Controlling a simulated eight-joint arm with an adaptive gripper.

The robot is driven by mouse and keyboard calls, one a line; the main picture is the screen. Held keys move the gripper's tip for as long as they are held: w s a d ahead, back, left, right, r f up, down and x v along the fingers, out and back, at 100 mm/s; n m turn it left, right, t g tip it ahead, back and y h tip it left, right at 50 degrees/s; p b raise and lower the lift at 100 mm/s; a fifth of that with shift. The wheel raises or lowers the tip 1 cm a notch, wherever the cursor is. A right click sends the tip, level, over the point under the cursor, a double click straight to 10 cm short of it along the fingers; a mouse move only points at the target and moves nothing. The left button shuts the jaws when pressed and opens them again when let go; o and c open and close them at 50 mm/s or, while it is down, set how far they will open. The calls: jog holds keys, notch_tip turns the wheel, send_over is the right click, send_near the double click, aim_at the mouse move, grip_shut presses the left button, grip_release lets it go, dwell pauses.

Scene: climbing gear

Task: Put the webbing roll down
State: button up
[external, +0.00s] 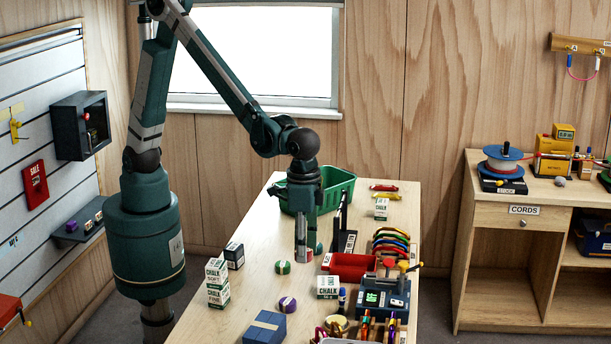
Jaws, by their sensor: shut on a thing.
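My gripper (301,256) points straight down over the middle of the table, with its fingertips low near the tabletop. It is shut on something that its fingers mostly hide. A small red patch (309,255) shows at the right of the fingertips, and a small green piece (319,248) shows just beyond it. I cannot tell which of these is the held webbing roll, or whether it touches the table. A small green roll-like item (283,267) lies left of and nearer than my gripper. A purple one (287,305) lies nearer still.
A green basket (338,188) stands close behind my gripper. A red tray (350,266) and a black upright stand (341,225) are to the right. Chalk boxes (218,283) stand at the left edge, another chalk box (327,287) nearer. A blue box (265,327) lies in front.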

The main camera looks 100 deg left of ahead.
jog(key=s+d+r+m, duration=0.1)
jog(key=s+d+m, duration=0.1)
jog(key=d, duration=0.8)
jog(key=s+d+r+m, duration=0.1)
jog(key=s+d, duration=0.3)
jog(key=d, duration=0.7)
jog(key=shift+m, duration=0.8)
jog(key=shift+d, duration=0.1)
send_over(263, 330)
jog(key=shift+w+f, duration=0.1)
jog(key=shift+f, duration=3.1)
jog(key=shift+f+p, duration=0.35)
jog(key=shift+f, duration=1.5)
jog(key=shift+f, duration=0.2)
jog(key=o, duration=0.9)
